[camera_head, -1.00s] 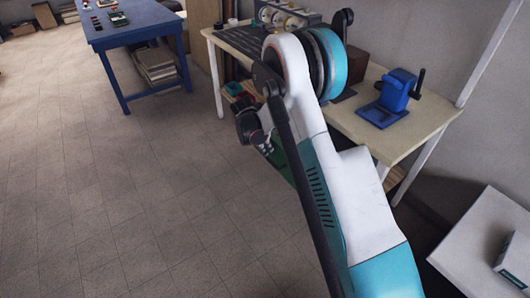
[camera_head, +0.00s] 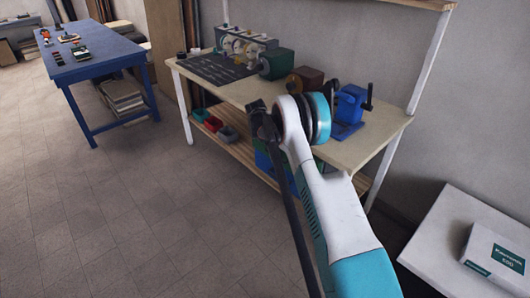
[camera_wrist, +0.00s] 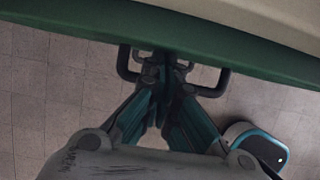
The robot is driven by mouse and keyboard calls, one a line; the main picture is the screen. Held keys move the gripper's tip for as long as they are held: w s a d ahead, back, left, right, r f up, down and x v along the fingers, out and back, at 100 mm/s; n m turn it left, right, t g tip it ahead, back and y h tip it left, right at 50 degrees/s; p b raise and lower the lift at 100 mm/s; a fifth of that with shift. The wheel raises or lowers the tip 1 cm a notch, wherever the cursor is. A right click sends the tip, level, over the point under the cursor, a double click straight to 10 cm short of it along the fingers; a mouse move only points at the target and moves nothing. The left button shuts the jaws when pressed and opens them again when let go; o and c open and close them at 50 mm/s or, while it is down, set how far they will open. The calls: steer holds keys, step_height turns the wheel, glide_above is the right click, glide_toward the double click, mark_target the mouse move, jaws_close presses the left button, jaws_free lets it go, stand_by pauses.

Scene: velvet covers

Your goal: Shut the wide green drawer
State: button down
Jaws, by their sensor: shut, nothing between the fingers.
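The green drawer front (camera_wrist: 75,22) spans the top of the wrist view, with a dark bar handle (camera_wrist: 219,84) below its edge. My gripper (camera_wrist: 164,66) is shut and empty, its fingertips in front of the middle of the handle; I cannot tell whether they touch it. In the head view a small green patch (camera_head: 262,160) shows under the workbench (camera_head: 225,92), beside my arm, and is probably part of the drawer unit. My arm hides most of it and my gripper there, so how far the drawer stands out cannot be seen.
The workbench holds a blue vise-like device (camera_head: 349,108) and a green machine (camera_head: 277,64). Small red and grey bins (camera_head: 213,123) sit on its lower shelf. A blue table (camera_head: 95,68) stands back left, a white table (camera_head: 440,245) with a box front right. Floor at left is clear.

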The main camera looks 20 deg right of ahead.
steer(key=shift+w+d, duration=0.2)
steer(key=shift+d, duration=0.3)
steer(key=shift+w+d, duration=0.15)
steer(key=shift+d, duration=0.35)
